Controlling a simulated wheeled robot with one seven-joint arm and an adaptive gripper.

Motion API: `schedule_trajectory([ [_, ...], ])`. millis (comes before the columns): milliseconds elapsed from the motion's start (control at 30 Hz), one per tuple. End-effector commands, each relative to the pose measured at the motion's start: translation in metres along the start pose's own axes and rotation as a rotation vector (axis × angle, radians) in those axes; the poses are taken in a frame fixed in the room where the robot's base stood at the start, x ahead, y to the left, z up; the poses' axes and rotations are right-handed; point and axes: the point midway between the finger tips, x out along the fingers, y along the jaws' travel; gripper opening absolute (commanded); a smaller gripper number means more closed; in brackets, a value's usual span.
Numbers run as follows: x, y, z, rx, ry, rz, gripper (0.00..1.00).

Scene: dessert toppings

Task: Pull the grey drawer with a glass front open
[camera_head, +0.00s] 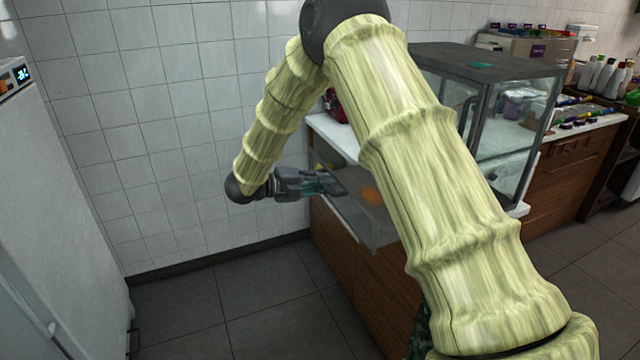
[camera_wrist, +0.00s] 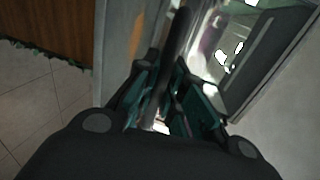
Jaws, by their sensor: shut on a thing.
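The grey drawer with a glass front (camera_head: 378,228) is in the wooden counter, partly hidden behind my arm in the head view. An orange patch shows inside or behind its glass. My gripper (camera_head: 325,187) is at the drawer's left side, reaching in from the left. In the wrist view my gripper (camera_wrist: 168,98) has its teal-padded fingers on both sides of a dark bar handle (camera_wrist: 180,38) and is shut on it. The glass (camera_wrist: 208,45) shows bright reflections just beyond the handle. How far the drawer stands out is hard to tell.
A glass display case (camera_head: 515,115) stands on the counter to the right, partly behind my arm. A white fridge-like cabinet (camera_head: 50,200) stands at the left. Grey floor (camera_head: 240,300) between cabinet and counter is clear. Bottles (camera_head: 605,75) stand at the far right.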

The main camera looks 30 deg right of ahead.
Motion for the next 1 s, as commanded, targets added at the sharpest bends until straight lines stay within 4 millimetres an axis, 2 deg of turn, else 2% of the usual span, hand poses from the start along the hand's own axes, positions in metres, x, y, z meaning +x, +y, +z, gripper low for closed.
schedule_trajectory([
  [133,0.000,0.001,-0.001,-0.002,0.001,0.001,0.00],
  [167,0.000,0.001,-0.001,-0.002,0.001,0.001,0.15],
  [200,0.000,0.002,0.000,-0.002,0.001,0.001,0.21],
  [633,-0.007,0.001,0.001,-0.001,-0.003,0.000,0.21],
  [767,-0.024,0.001,0.001,-0.001,-0.005,0.000,0.21],
  [1000,-0.068,0.001,0.001,-0.001,-0.003,0.000,0.21],
])
